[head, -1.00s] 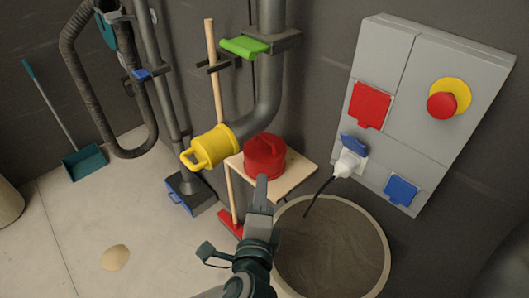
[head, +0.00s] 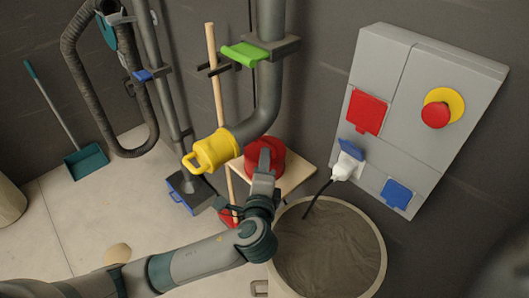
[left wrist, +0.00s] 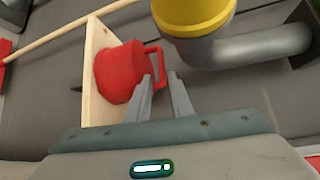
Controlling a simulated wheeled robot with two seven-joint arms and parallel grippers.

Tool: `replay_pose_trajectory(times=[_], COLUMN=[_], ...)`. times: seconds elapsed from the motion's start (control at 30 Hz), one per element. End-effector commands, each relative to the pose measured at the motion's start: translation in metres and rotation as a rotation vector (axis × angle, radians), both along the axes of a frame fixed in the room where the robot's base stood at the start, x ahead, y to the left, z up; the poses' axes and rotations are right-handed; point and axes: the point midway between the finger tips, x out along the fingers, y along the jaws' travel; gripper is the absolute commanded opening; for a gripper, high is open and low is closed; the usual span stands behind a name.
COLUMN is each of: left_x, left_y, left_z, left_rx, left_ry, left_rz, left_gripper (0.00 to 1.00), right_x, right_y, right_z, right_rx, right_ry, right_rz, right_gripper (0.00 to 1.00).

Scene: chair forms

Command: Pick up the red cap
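The red cap (head: 252,159) sits on a small light wooden shelf (head: 300,172) below the grey pipe. In the left wrist view the cap (left wrist: 115,72) shows its looped handle (left wrist: 153,52) pointing toward my fingers. My left gripper (head: 265,155) reaches up in front of the cap and covers part of it in the head view. In the left wrist view my left gripper (left wrist: 160,76) is open, with its two fingertips at the handle's near end, which appears to lie between them. I cannot tell whether they touch it. My right gripper is not in view.
A yellow cap (head: 208,150) closes the pipe end just left of the red cap. A round bin (head: 378,235) stands below the shelf on the right. A grey electrical panel (head: 407,120) is on the right wall. A broom (head: 214,80) stands behind the pipe.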

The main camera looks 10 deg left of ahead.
Motion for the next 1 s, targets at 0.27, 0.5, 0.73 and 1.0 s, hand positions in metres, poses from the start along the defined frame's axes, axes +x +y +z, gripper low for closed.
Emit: replay_pose_trajectory(times=[0.27, 0.5, 0.73, 1.0], left_x=[0.007, 0.009, 0.032, 0.057], left_y=[0.001, 0.001, 0.005, 0.009], left_z=[-0.001, 0.000, 0.002, -0.004], left_rx=[0.000, 0.001, 0.005, 0.002], left_ry=[0.000, -0.001, 0.000, 0.000], left_rz=[0.000, 0.000, 0.000, 0.000], left_gripper=[0.20, 0.20, 0.20, 0.20], right_x=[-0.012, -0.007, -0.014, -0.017], right_y=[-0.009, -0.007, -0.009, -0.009], right_z=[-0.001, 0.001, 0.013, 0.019], right_rx=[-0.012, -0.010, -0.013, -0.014], right_ry=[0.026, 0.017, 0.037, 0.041], right_rz=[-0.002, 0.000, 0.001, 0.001], right_gripper=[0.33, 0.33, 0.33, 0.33])
